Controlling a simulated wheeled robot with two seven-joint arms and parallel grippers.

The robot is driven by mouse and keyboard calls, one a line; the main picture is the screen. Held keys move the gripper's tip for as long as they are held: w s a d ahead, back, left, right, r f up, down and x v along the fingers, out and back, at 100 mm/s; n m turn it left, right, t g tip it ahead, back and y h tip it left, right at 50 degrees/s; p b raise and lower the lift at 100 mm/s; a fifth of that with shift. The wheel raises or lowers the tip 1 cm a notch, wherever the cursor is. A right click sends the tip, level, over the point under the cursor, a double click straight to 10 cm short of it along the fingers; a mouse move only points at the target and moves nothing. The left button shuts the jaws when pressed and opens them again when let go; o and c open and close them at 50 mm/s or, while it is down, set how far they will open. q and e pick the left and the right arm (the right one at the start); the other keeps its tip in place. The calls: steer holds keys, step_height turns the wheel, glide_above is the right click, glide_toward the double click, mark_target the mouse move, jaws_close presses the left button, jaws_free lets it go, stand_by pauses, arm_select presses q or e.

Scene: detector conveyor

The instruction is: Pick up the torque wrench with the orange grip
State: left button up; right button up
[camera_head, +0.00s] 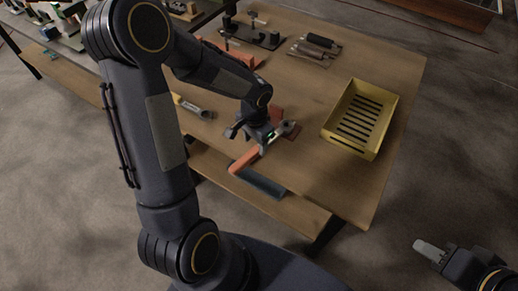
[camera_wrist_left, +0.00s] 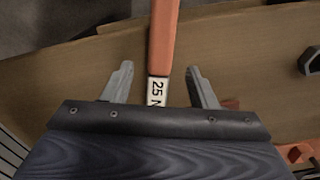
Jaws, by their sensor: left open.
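The torque wrench with the orange grip (camera_head: 244,161) lies near the table's front edge, with its grey head pointing up and right in the head view. In the left wrist view its orange grip (camera_wrist_left: 163,35) runs between the fingers, with a white "25 N" label by the palm. My left gripper (camera_wrist_left: 160,68) is open, one finger on each side of the grip, with gaps showing on both sides. In the head view my left gripper (camera_head: 262,143) is over the wrench and partly covers it. My right gripper (camera_head: 430,248) is at the lower right, away from the table; its finger opening is unclear.
A yellow slotted tray (camera_head: 386,137) stands right of the wrench. Another wrench (camera_head: 196,108) with a yellowish grip lies left. Tools with dark grips (camera_head: 318,46) lie at the back.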

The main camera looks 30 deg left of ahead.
mark_target(255, 150)
arm_select(q)
step_height(255, 150, down, 4)
steer(key=shift+s+r, duration=0.1)
steer(key=shift+r, duration=0.05)
steer(key=shift+r, duration=0.1)
jaws_close()
